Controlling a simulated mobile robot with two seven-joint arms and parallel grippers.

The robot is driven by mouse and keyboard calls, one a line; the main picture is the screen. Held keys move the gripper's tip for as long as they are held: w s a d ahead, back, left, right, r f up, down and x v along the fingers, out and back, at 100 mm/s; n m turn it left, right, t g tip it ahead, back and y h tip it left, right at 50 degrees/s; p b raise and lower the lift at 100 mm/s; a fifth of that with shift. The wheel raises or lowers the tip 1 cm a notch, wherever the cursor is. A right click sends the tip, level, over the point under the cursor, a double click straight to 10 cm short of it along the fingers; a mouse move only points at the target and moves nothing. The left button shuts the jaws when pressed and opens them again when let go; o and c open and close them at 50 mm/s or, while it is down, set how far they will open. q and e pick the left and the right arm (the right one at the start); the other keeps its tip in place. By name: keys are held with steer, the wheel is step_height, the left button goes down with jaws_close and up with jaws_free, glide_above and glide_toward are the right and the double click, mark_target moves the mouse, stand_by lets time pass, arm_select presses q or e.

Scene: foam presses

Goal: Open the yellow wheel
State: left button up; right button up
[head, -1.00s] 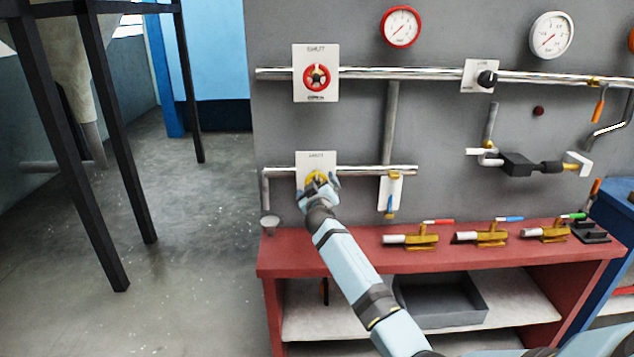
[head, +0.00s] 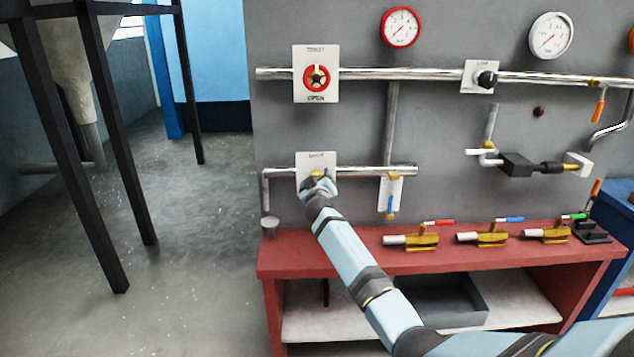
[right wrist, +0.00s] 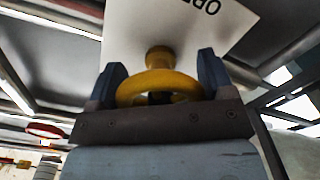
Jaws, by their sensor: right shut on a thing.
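The yellow wheel (head: 318,174) sits on a white plate (head: 316,160) on the lower pipe of the grey wall. In the head view my right gripper (head: 319,183) covers most of it. In the right wrist view the yellow wheel (right wrist: 158,84) lies between the two dark blue fingers of my right gripper (right wrist: 162,80), which is shut on its rim. Part of the word "OPEN" shows on the plate (right wrist: 185,25) in that view. My left gripper is not in view.
A red wheel (head: 316,78) is on the upper pipe. Gauges, including a red-rimmed one (head: 401,27), hang above. A red bench (head: 340,249) with several brass valves stands below right. The floor (head: 200,250) at left is open beside dark posts.

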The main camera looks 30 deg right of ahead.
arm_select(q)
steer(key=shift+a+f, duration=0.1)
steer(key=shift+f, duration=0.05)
arm_select(e)
steer(key=shift+n, duration=1.3)
steer(key=n+p, duration=0.1)
steer(key=n, duration=0.3)
steer(key=shift+d+r, duration=0.1)
steer(key=n+p, duration=0.2)
steer(key=n, duration=0.3)
steer(key=shift+r, duration=0.1)
steer(key=n+p, duration=0.1)
steer(key=n, duration=0.2)
steer(key=shift+p, duration=0.3)
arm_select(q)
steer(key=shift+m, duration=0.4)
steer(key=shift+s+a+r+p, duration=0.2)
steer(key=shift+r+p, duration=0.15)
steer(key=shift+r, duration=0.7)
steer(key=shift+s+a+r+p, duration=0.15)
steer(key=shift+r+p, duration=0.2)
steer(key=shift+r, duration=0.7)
arm_select(e)
steer(key=shift+n, duration=1.6)
